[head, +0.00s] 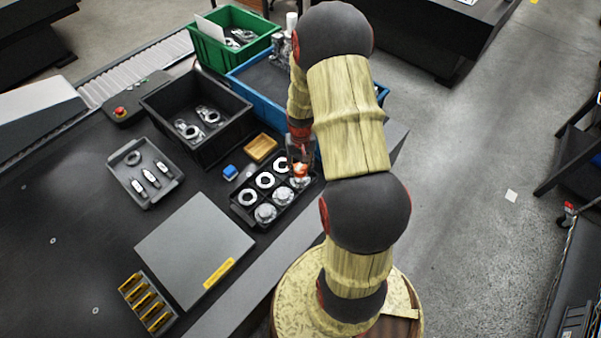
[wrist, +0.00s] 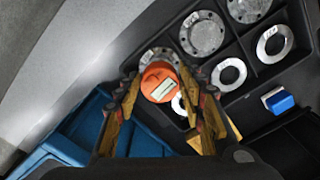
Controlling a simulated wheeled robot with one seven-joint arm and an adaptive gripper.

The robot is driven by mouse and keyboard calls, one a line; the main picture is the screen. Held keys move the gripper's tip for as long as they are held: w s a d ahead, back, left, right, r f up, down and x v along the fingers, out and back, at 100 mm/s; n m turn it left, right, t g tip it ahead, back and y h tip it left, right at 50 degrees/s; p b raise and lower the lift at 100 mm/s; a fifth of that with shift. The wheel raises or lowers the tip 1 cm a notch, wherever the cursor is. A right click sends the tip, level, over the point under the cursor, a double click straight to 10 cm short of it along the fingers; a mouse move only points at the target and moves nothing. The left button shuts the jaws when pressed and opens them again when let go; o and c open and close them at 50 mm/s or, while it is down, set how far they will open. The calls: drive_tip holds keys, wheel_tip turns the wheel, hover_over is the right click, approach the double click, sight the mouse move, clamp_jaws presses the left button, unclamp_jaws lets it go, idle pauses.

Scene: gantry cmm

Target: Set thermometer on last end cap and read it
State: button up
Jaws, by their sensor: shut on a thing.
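My gripper (wrist: 163,88) is shut on the orange thermometer (wrist: 160,80), whose pale display faces the wrist camera. Its digits are too small to read. The thermometer also shows as an orange spot in the head view (head: 301,170). It is over the end cap (wrist: 153,56) in the corner compartment of the black compartment tray (head: 236,206), hiding part of that cap. I cannot tell whether they touch. Two other silver end caps, a middle one (wrist: 202,34) and a far one (wrist: 248,8), lie in the same row. White rings (head: 265,180) fill the other row.
A small blue block (head: 229,172) and a wooden tray (head: 260,147) sit beside the compartment tray. A black crate (head: 180,148), green bin (head: 213,58) and blue bin (head: 252,96) stand behind. A grey plate (head: 190,245) lies at the left front.

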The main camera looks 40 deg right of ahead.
sight(300, 169)
drive_tip(key=shift+w+d+f, duration=0.15)
drive_tip(key=shift+w+f, duration=0.05)
drive_tip(key=shift+f, duration=0.1)
drive_tip(key=shift+f+b, duration=0.55)
drive_tip(key=shift+f, duration=0.95)
drive_tip(key=shift+f, duration=0.1)
drive_tip(key=o, duration=1.3)
